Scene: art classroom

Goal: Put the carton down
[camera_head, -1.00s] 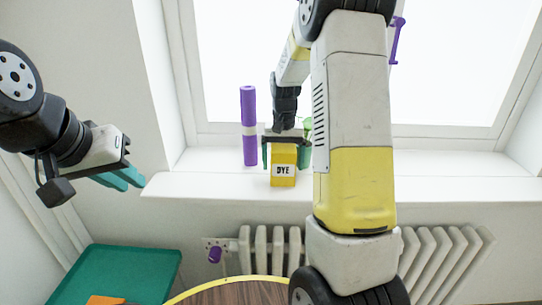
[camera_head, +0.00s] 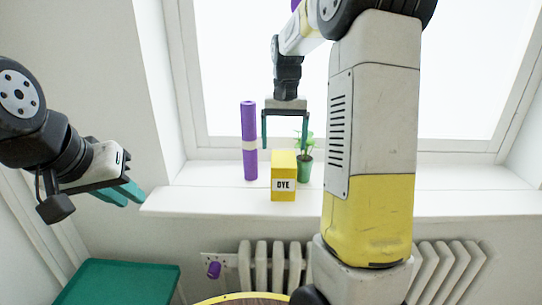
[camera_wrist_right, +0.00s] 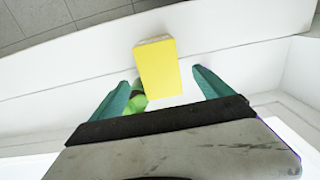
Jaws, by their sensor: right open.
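The carton is a yellow box labelled DYE (camera_head: 284,185), standing upright on the white window sill (camera_head: 400,202). It also shows in the right wrist view as a yellow block (camera_wrist_right: 158,68) beyond the fingertips. My right gripper (camera_head: 285,146) is open and empty above the carton, its teal fingers apart and clear of it. My left gripper (camera_head: 124,194) is at the left, in front of the wall and away from the carton. Its teal fingers overlap in the view, so I cannot tell its opening.
A purple roll (camera_head: 249,140) stands on the sill left of the carton. A small plant in a green pot (camera_head: 305,168) stands close behind it at right. A radiator (camera_head: 262,262) is below the sill. A green surface (camera_head: 118,284) lies at lower left. The right sill is clear.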

